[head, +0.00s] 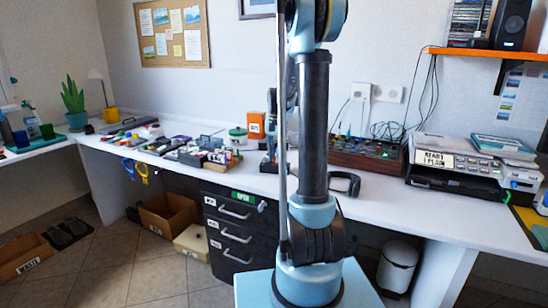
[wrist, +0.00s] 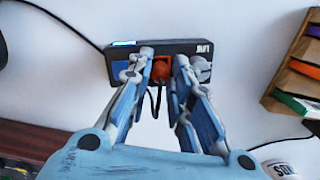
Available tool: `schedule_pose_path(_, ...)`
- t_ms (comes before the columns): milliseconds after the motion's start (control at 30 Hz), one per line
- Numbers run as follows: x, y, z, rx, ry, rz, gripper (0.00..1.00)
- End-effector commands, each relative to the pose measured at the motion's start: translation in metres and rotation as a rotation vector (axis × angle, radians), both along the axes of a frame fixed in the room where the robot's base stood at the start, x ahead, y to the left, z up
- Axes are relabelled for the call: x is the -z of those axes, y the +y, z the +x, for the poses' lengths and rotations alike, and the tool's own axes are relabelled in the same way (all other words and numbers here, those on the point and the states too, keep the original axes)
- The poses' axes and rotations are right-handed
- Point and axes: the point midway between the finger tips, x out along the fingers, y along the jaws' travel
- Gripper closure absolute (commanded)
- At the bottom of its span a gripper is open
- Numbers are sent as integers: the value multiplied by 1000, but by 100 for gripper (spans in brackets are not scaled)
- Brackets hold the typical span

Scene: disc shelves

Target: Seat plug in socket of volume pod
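In the wrist view an orange plug (wrist: 160,70) sits between the fingertips of my gripper (wrist: 163,62), which appear closed against both its sides. A black cord hangs from the plug and loops below it. Behind the plug is a dark oblong box (wrist: 185,47), seemingly the volume pod, with white lettering, a blue light at its left end and a grey round knob (wrist: 200,69) at the right. The plug overlaps the pod's front; the socket is hidden, and I cannot tell how deep the plug is. In the head view my arm hides the gripper, plug and pod.
A wooden rack with coloured items (wrist: 300,65) stands right of the pod, and a black cable runs at upper left. In the head view a long white counter (head: 400,205) carries a dark wooden control box (head: 365,158), a printer-like device (head: 455,165) and clutter at left.

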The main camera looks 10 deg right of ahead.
Motion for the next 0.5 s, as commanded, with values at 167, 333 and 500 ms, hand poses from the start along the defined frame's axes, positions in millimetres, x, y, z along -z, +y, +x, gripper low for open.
schedule_pose_path(167,0,0,0,-1,0,0,80)
schedule_pose_path(333,-3,1,0,-1,0,0,80)
schedule_pose_path(500,-21,0,1,-1,0,0,80)
